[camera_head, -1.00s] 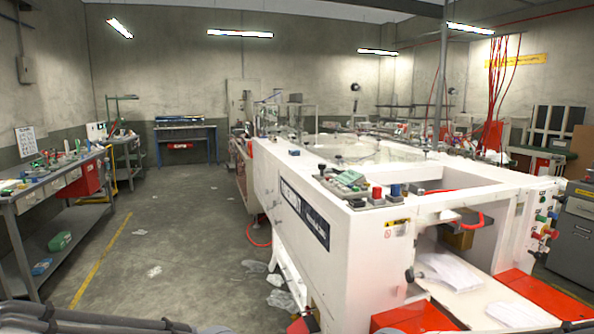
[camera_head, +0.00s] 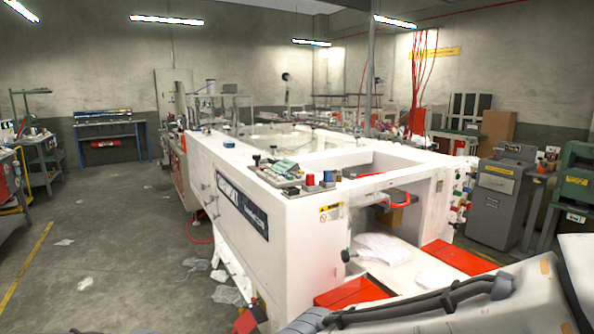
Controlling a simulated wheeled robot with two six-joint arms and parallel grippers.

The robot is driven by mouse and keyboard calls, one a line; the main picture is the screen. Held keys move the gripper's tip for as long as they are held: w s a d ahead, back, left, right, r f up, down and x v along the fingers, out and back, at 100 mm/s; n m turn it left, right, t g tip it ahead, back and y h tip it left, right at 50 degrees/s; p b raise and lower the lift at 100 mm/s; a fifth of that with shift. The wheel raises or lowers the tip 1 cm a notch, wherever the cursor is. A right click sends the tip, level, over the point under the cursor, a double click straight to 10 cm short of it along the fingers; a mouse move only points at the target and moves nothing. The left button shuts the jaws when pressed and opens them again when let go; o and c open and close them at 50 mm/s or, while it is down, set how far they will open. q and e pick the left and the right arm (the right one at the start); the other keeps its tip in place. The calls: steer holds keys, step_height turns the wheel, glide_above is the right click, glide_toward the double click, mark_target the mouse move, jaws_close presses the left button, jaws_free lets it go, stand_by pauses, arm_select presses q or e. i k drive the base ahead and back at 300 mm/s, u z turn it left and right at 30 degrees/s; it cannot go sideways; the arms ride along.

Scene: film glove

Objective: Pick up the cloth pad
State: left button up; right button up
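I cannot tell for sure which thing is the cloth pad. A small pale green, cloth-like piece (camera_head: 285,167) lies on the top of the white machine, beside small dark, red and blue parts. White sheets or cloths (camera_head: 383,248) lie on the machine's white front shelf (camera_head: 372,270), between two red panels. They are too small to make out clearly. Neither of my grippers shows. Part of my arm, grey with black cables, fills the lower right corner and covers the right part of the shelf.
The large white machine (camera_head: 240,240) fills the middle. Open grey floor (camera_head: 120,260) with scattered scraps lies to its left. A workbench (camera_head: 10,185) stands at the left edge. A grey cabinet (camera_head: 495,205) and green machine (camera_head: 575,185) stand at the right.

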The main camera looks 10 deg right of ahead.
mark_target(228, 144)
steer(key=z, duration=0.55)
steer(key=k, duration=0.65)
steer(key=u, duration=0.05)
steer(key=i, duration=0.5)
steer(key=u, duration=0.9)
steer(key=i, duration=1.2)
steer(key=z, duration=0.6)
